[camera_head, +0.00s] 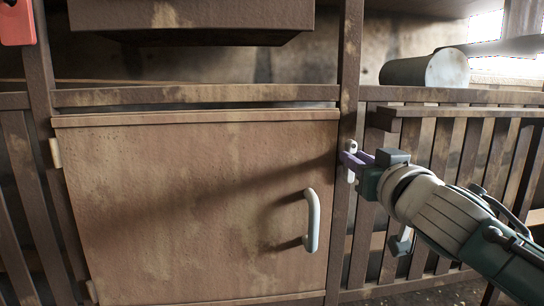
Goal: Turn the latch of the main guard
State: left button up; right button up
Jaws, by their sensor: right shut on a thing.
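The main guard (190,200) is a rusty brown panel filling the left and middle of the head view, flush in its frame. A pale curved handle (313,222) stands on its right side. The latch (351,146) is a small pale piece on the post just right of the guard's upper right edge. My right gripper (349,161) reaches in from the right and is shut on the latch, its purple fingers hiding part of it. I cannot tell the latch's exact angle. My left gripper is not in view.
A rusty post (349,60) rises beside the guard. Slatted panels (450,145) flank it on the right. A grey cylinder (428,70) lies behind the upper right rail. A brown box (190,15) overhangs above, and a red tag (16,24) hangs at the upper left.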

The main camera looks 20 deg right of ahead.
grip_shut()
jog(key=shift+n, duration=0.3)
jog(key=shift+w+a+f+n, duration=0.1)
jog(key=shift+a+f+n, duration=0.1)
jog(key=shift+n, duration=2.65)
jog(key=shift+a+f+n, duration=0.15)
jog(key=shift+a+n, duration=0.1)
jog(key=shift+n, duration=2.65)
jog(key=shift+w+a+f+n, duration=0.1)
jog(key=shift+a+f+n, duration=0.1)
jog(key=shift+n, duration=2.65)
jog(key=o, duration=0.6)
grip_release()
